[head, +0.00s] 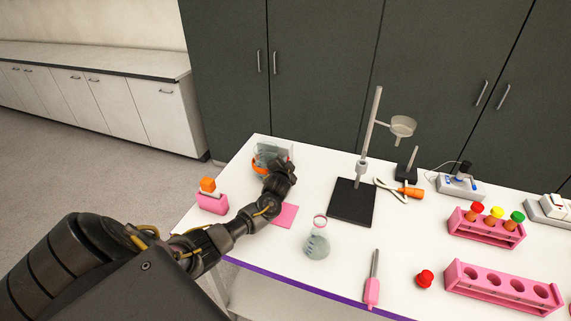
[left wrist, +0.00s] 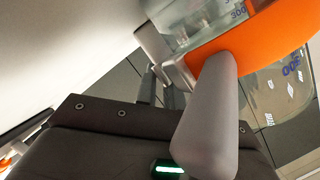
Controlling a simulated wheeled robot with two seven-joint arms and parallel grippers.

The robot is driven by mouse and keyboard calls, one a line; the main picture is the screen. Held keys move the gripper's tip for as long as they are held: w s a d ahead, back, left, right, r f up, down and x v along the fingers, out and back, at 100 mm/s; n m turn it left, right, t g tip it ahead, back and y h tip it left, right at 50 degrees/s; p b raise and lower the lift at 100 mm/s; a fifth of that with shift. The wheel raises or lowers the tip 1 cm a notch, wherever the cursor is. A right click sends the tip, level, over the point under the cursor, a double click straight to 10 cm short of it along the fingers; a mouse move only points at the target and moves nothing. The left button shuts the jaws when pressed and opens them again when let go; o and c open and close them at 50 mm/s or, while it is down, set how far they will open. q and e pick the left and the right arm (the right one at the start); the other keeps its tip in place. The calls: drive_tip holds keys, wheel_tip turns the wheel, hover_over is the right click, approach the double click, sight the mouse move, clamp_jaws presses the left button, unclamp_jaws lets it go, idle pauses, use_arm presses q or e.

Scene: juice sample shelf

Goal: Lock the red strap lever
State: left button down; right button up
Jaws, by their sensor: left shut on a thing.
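A clear glass beaker (head: 268,151) stands at the back left of the white table, with an orange strap (head: 259,165) around it. My left gripper (head: 281,167) is at the beaker's front right side and hides part of it. In the left wrist view, the orange strap (left wrist: 245,40) curves around the marked glass (left wrist: 285,85), and the gripper's grey fingers (left wrist: 185,75) close at the strap's edge. The gripper is shut on the orange strap, though the exact contact is partly hidden. I cannot make out a separate red lever. My right gripper is not in view.
A pink block (head: 212,203) with an orange cube stands left of my arm. A pink mat (head: 285,216) lies under the wrist. A flask (head: 317,243) and a stand with a black base (head: 351,203) are to the right. Pink racks (head: 503,290) are farther right.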

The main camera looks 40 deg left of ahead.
use_arm(q)
drive_tip(key=shift+n+g+y, duration=0.3)
drive_tip(key=shift+n+y, duration=0.2)
drive_tip(key=shift+a, duration=0.15)
drive_tip(key=c, duration=1.8)
unclamp_jaws()
drive_tip(key=v, duration=1)
drive_tip(key=shift+s+d+b, duration=0.2)
drive_tip(key=shift+d+b, duration=0.2)
